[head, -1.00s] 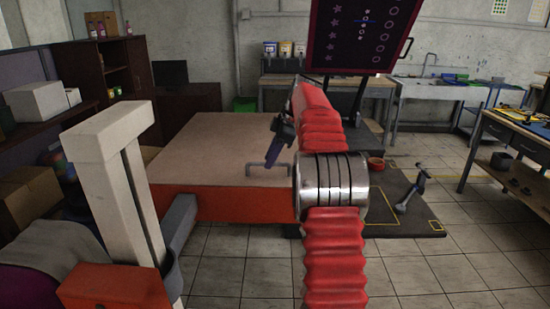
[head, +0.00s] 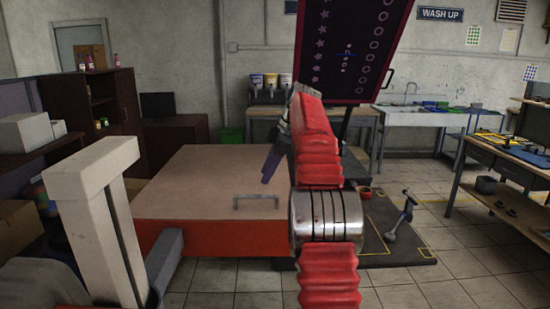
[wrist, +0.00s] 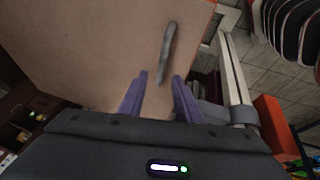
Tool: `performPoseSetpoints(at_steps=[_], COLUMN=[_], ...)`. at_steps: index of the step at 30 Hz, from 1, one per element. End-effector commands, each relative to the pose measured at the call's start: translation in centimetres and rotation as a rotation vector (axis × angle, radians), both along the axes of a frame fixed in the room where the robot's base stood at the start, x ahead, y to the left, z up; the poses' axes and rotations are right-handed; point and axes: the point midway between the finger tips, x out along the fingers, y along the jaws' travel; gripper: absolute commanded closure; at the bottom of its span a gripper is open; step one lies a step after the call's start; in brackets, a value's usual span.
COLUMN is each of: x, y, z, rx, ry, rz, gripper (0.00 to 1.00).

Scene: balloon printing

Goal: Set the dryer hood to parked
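The dryer hood appears to be the broad flat box with a tan top (head: 200,175) and an orange-red front side (head: 245,242). A grey bar handle (head: 257,201) stands on its top near the front edge. In the wrist view, the handle (wrist: 167,52) lies ahead of the fingertips, over the tan surface (wrist: 100,45). My gripper (head: 268,172) is above the hood, near the handle and apart from it. In the wrist view, the two purple fingers of my gripper (wrist: 160,80) are spread with nothing between them. My red arm hides the hood's right part.
A white post frame (head: 100,220) stands at the hood's left front. A dark framed screen (head: 350,50) with printed shapes rises behind my arm. A dark mat (head: 400,245) with a small stand (head: 400,215) lies to the right. Tiled floor is open at front right.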

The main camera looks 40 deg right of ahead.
Motion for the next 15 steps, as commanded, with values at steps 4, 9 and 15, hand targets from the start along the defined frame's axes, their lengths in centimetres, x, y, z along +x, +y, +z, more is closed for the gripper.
performPoseSetpoints(at_steps=[4,9,15], x=[-0.7,-1.3,-1.8], y=[-0.5,-0.7,-1.0], z=[1.6,3.1,4.4], rx=[0.0,-0.001,0.0], ry=[-0.001,-0.002,-0.002], rz=[-0.001,0.0,-0.001], gripper=[0.69,0.69,0.69])
